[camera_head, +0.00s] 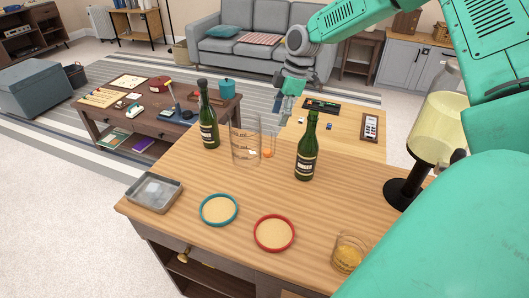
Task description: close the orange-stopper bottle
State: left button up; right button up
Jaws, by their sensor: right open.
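Two green bottles with dark labels stand upright on the wooden counter. The left bottle (208,117) has a dark top. The right bottle (307,146) has a bare green neck with no orange stopper visible in it. A small orange piece (268,154), which looks like the stopper, lies on the counter at the right foot of the clear pitcher (246,140), between the two bottles. My right gripper (287,104) points down, open and empty, above and behind the pitcher, left of the right bottle's top. It touches neither bottle. My left gripper is out of view.
A grey metal tray (153,207), a teal-rimmed coaster (219,224), a red-rimmed coaster (274,247) and a glass of amber drink (348,254) are along the front. A drink dispenser (402,190) stands at the right.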

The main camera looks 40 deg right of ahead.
jog(key=d, duration=0.2)
send_over(268, 150)
jog(key=s+d, duration=0.1)
notch_tip(268, 150, down, 8)
jog(key=shift+r, duration=0.2)
jog(key=shift+f, duration=0.35)
jog(key=shift+d+f, duration=0.2)
jog(key=shift+d, duration=0.35)
jog(key=f, duration=0.1)
jog(key=a+f, duration=0.1)
jog(key=f, duration=0.1)
jog(key=w+a+f, duration=0.1)
jog(key=shift+a+f, duration=0.25)
jog(key=shift+d, duration=0.15)
jog(key=shift+d, duration=0.1)
